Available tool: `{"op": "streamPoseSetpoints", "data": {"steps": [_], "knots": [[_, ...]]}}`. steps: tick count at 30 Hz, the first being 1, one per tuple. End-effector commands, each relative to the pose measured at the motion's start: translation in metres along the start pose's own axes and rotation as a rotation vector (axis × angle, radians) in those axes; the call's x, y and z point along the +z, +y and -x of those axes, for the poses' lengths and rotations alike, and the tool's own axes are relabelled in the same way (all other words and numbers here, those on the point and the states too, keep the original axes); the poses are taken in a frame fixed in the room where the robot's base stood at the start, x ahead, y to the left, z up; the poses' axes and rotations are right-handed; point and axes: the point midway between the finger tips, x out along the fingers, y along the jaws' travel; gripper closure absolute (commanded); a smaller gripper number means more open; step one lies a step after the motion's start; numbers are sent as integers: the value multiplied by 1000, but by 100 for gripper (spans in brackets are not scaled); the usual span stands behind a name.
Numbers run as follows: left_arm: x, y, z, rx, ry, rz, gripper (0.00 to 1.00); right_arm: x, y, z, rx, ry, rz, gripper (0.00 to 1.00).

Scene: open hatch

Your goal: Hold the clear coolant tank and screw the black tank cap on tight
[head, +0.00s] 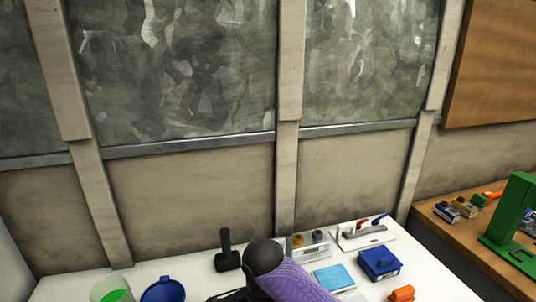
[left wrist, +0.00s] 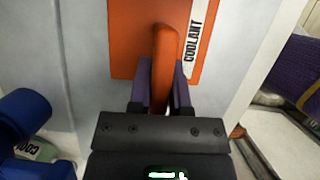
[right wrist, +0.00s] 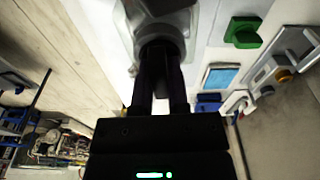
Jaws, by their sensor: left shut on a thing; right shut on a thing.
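In the left wrist view my left gripper (left wrist: 163,92) is shut on the upright orange handle (left wrist: 165,50) of an orange container with a white COOLANT label (left wrist: 194,35). In the right wrist view my right gripper (right wrist: 158,62) is shut on a dark round piece at the end of a grey object (right wrist: 160,22); whether this is the black tank cap, I cannot tell. A clear container with green contents (head: 112,290) stands at the bottom left in the head view. A pale container with a partly visible label (left wrist: 40,150) is at the left wrist view's lower left. Neither gripper shows in the head view.
On the white table stand a blue round container (head: 162,291), a black hammer-like tool (head: 227,252), a light-blue block (head: 334,278) and a blue box (head: 379,262). A green frame (head: 515,225) stands on the wooden bench at right. A wall closes the back.

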Motion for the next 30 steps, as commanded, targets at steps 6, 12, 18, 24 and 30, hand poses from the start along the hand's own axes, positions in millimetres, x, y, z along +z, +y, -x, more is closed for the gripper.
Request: {"op": "streamPoseSetpoints", "data": {"steps": [6, 12, 18, 24, 30], "knots": [[2, 0, 0, 1, -7, -4, 100, 1, 3, -7, 12, -1, 0, 100], [2, 0, 0, 0, -7, -4, 100, 1, 3, -7, 16, -2, -33, 100], [2, 0, 0, 0, -7, -4, 100, 2, 2, -7, 66, -5, -418, 100], [2, 0, 0, 0, -7, -4, 100, 0, 2, -7, 78, -3, -524, 100], [2, 0, 0, -1, -7, -4, 100, 0, 2, -7, 78, -3, -522, 49]]}}
